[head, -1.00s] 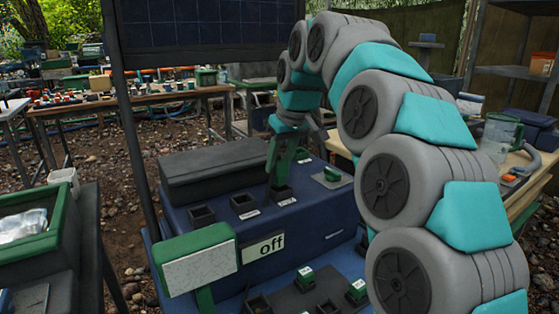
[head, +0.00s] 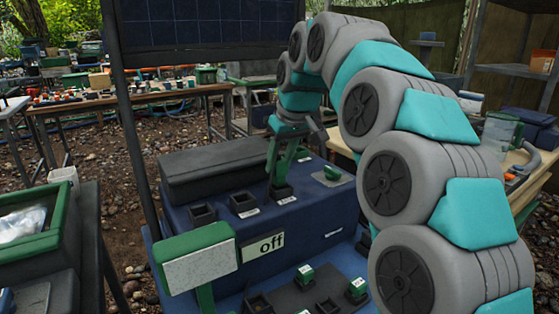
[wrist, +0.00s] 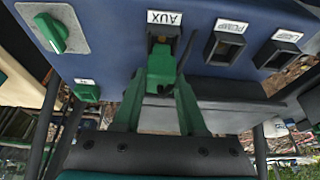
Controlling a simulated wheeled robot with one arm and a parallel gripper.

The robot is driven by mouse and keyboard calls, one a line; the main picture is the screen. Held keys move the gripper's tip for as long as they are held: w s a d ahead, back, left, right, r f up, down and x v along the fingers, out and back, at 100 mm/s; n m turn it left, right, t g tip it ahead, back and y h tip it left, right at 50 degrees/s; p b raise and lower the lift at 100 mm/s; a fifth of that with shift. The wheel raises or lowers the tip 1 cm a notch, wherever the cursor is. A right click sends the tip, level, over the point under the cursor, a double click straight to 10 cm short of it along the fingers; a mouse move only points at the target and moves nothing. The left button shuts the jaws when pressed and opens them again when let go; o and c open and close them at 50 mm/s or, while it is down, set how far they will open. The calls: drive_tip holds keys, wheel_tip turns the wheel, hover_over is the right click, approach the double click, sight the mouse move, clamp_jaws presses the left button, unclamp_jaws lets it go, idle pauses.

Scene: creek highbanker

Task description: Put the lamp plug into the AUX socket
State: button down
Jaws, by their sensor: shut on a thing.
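My gripper (head: 281,181) is over the rearmost socket in the row on the blue box. In the wrist view the green fingers of my gripper (wrist: 162,76) are shut on a green plug (wrist: 160,63), taken as the lamp plug. The plug is at the mouth of the AUX socket (wrist: 162,33), whose label reads upside down. Part of the socket's inside still shows beside the plug. I cannot tell how deep the plug sits. In the head view the fingers mostly hide the plug and the AUX socket (head: 281,192).
The PUMP socket (wrist: 223,46) and LAMP socket (wrist: 277,52) are empty. A green knob (head: 332,174) sits beside AUX. An "off" sign (head: 264,247) stands in front. Two green plugs (head: 305,275) (head: 357,288) stand on a lower panel. A grey case (head: 215,165) lies behind the sockets.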

drive_tip(key=shift+f+b, duration=0.45)
drive_tip(key=shift+f, duration=0.85)
idle(0.6)
unclamp_jaws()
idle(0.7)
drive_tip(key=shift+r, duration=0.1)
drive_tip(key=shift+r+p, duration=2.25)
drive_tip(key=shift+r, duration=1.2)
drive_tip(key=s+d+f+m+g+h, duration=0.1)
drive_tip(key=s+d+f, duration=0.4)
drive_tip(key=s, duration=0.8)
drive_tip(key=s+d+f+m+g, duration=0.2)
drive_tip(key=s+d+f, duration=0.4)
drive_tip(key=s+f, duration=0.5)
drive_tip(key=s+d+f+m+g+h, duration=0.1)
drive_tip(key=s+d+f, duration=0.5)
drive_tip(key=s, duration=1.1)
drive_tip(key=f+m+g, duration=0.1)
drive_tip(key=f+m, duration=0.1)
drive_tip(key=shift+d+m+g+h, duration=0.2)
drive_tip(key=shift+m+g+h, duration=0.1)
drive_tip(key=shift+m, duration=0.1)
